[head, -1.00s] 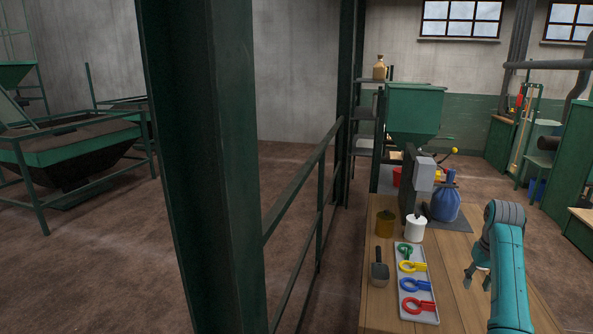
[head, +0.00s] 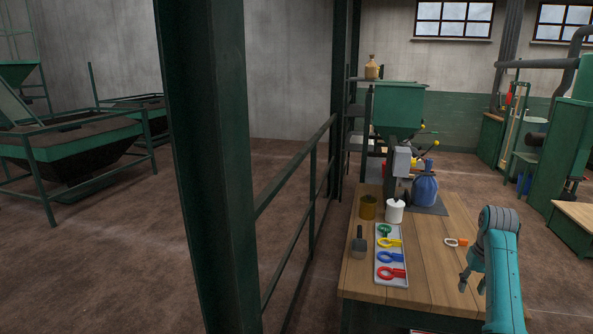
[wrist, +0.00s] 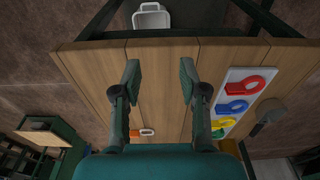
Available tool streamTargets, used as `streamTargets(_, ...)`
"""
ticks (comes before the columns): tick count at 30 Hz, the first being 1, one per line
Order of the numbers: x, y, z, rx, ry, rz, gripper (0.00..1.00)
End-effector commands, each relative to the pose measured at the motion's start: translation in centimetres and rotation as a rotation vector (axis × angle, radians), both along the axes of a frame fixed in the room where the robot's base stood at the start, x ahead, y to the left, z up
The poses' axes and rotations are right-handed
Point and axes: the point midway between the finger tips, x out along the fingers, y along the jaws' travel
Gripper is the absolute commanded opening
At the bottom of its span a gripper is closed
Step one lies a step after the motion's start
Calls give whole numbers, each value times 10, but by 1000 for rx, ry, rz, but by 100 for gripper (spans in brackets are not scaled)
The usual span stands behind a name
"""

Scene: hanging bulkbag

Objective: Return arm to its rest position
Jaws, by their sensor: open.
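My teal arm stands at the right of the head view. My gripper (head: 472,286) hangs from it by the bench's right front. In the wrist view my gripper (wrist: 160,78) is open, with its two fingers wide apart. Nothing is between the fingers; the wooden bench top (wrist: 158,90) shows below them.
An orange-and-white piece (head: 456,242) lies near my arm. A green post (head: 210,170) and railing stand left. Floor right of the bench is open.

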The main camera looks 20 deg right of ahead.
Motion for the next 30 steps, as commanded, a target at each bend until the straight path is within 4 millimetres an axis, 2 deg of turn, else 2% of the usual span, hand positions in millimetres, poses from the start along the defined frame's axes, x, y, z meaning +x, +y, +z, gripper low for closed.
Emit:
streamTargets(11, 5, 27, -57, -33, -44, 25, 43)
streamTargets(17, 6, 56, -105, -64, -89, 48, 43)
streamTargets(24, -7, 117, -188, -119, -179, 95, 43)
streamTargets(30, -32, 172, -244, -165, -266, 137, 43)
